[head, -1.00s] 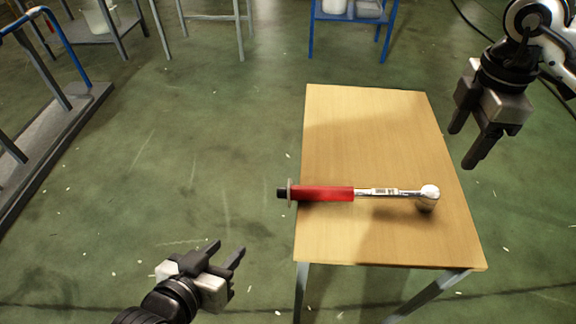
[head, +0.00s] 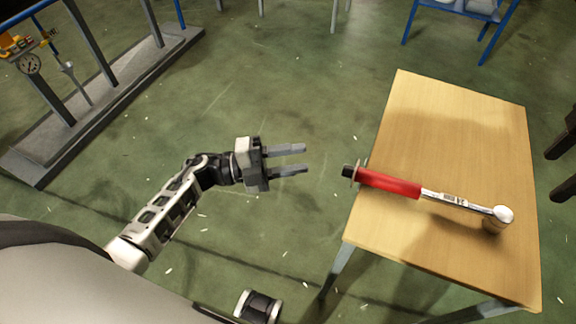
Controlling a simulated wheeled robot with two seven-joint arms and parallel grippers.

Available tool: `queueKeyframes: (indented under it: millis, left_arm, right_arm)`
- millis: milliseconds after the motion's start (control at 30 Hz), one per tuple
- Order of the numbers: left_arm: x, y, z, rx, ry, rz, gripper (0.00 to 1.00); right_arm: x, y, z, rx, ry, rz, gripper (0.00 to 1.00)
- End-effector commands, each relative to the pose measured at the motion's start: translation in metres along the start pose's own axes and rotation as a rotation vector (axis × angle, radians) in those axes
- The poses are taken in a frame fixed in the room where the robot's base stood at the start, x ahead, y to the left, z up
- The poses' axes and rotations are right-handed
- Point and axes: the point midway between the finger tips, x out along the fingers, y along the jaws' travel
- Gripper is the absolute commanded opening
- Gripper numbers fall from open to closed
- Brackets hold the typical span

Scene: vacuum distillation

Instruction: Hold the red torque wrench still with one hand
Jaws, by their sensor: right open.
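The red torque wrench (head: 389,183) lies across the wooden table (head: 450,120). Its red handle points left and its black end sticks out past the table's left edge. Its silver head is at the right. My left gripper (head: 303,159) is open and empty, left of the handle end and apart from it, with its fingers pointing right towards it. My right gripper (head: 560,168) shows only in part at the right edge of the view, its two dark fingers apart and empty, right of the table.
A blue-framed stand (head: 462,12) is at the top right. The green floor between the frame and the table is clear.

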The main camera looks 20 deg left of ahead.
Motion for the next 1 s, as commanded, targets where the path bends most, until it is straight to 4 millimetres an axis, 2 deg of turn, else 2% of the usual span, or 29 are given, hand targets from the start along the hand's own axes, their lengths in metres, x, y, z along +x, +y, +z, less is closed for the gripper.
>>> queueKeyframes:
  millis: [200,567,767,1000]
  left_arm:
    - [-0.010,0.017,-0.002,0.037,0.127,0.117,0.36]
    - [-0.011,0.019,-0.003,0.038,0.141,0.127,0.36]
    - [-0.011,0.019,-0.003,0.038,0.140,0.126,0.36]
    - [-0.011,0.019,-0.003,0.037,0.140,0.125,0.36]
  right_arm:
    - [0.000,0.000,0.000,0.000,0.000,0.000,0.61]
    - [0.004,0.000,0.000,0.000,-0.001,-0.002,0.61]
    - [0.030,-0.001,0.000,0.000,-0.001,-0.005,0.61]
    - [0.078,-0.001,0.000,0.000,-0.002,-0.005,0.61]
